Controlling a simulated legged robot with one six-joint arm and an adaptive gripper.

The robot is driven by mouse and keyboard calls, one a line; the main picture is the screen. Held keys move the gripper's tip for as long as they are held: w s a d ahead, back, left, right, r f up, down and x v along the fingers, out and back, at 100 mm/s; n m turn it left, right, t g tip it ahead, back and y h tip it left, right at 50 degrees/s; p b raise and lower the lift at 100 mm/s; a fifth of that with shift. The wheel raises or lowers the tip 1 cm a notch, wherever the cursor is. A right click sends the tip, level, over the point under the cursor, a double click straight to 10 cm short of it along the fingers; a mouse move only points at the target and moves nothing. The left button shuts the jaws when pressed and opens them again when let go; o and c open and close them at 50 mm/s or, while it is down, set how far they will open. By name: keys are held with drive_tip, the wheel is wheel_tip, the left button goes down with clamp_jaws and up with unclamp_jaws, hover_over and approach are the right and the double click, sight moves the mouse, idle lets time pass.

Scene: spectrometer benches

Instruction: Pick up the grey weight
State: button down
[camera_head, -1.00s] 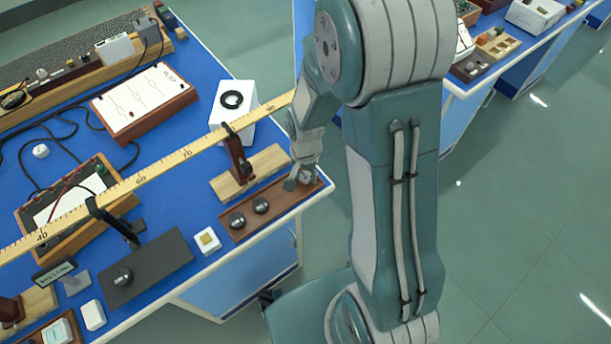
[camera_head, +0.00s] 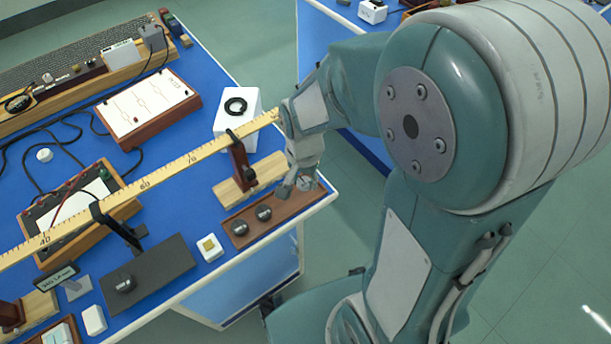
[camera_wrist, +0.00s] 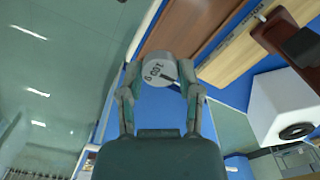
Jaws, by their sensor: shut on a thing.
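The grey weight (camera_wrist: 159,69) is a short cylinder with "100 g" on its face. In the wrist view it sits between the two fingers of my gripper (camera_wrist: 160,88), which are shut on it. In the head view my gripper (camera_head: 299,184) is over the right end of the brown wooden tray (camera_head: 283,214). The weight shows there only as a small light top (camera_head: 307,183), partly covered by the fingers. I cannot tell whether it touches the tray.
A wooden stand (camera_head: 240,165) and the long ruler beam (camera_head: 180,163) are close behind my gripper. A white block (camera_head: 235,120) stands behind them. The bench edge is close to the tray.

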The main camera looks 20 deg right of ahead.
drive_tip(key=s+a+r, duration=0.4)
drive_tip(key=s, duration=0.4)
